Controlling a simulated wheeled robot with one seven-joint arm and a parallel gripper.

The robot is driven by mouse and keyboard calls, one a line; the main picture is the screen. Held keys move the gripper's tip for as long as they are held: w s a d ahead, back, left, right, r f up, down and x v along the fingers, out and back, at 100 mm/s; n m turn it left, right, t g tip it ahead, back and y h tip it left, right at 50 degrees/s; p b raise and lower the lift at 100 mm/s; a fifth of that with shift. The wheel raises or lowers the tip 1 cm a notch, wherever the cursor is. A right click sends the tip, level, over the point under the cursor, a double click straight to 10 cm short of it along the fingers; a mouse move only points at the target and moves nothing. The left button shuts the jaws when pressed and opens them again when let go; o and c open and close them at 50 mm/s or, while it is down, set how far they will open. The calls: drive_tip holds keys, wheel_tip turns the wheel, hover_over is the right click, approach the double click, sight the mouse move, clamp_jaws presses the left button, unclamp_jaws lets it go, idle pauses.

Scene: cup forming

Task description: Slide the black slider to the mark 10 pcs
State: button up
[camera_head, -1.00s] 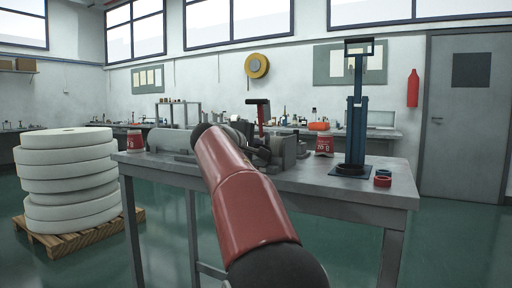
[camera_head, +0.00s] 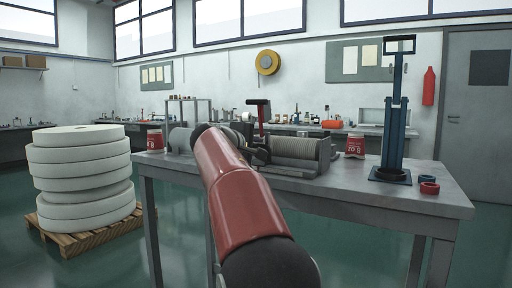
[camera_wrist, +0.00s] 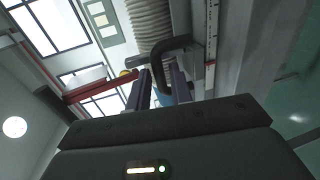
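The forming machine (camera_head: 300,148) lies along the table, with a ribbed, pale stack on its right half. In the wrist view the ribbed stack (camera_wrist: 151,18) is at the top. A black bent bar (camera_wrist: 172,45) is just beyond my fingertips; I cannot tell if it is the black slider. A pale strip with small markings (camera_wrist: 212,30) runs beside it, perhaps the scale; the mark 10 pcs is not readable. My gripper (camera_wrist: 162,72) has its two fingers apart, with no clear hold on anything. In the head view my red arm hides the gripper and part of the machine.
The grey table (camera_head: 420,197) carries a red-and-white can (camera_head: 355,147) and a blue upright press (camera_head: 393,130) at the right. Red and blue rings (camera_head: 429,187) lie by the press. A second can (camera_head: 155,140) is at the left. White rolls (camera_head: 80,170) stand on a pallet.

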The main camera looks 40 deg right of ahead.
drive_tip(key=b+v, duration=0.1)
drive_tip(key=v, duration=0.6)
drive_tip(key=shift+s+a, duration=0.2)
drive_tip(key=shift+a, duration=0.1)
drive_tip(key=shift+r, duration=0.1)
drive_tip(key=s+a+f+m+y, duration=0.1)
drive_tip(key=s+a+f+y, duration=0.4)
drive_tip(key=s+a+f, duration=0.3)
drive_tip(key=s+a+f+m+y, duration=0.2)
drive_tip(key=s+a+f+y, duration=0.2)
drive_tip(key=s+a+f, duration=0.5)
drive_tip(key=s+a+f+m+y, duration=0.1)
drive_tip(key=s+a+f+y, duration=0.4)
drive_tip(key=f, duration=1.2)
drive_tip(key=s+a, duration=0.4)
drive_tip(key=shift+s+f+m+y, duration=0.2)
drive_tip(key=shift+m+y, duration=0.1)
drive_tip(key=shift+m, duration=0.1)
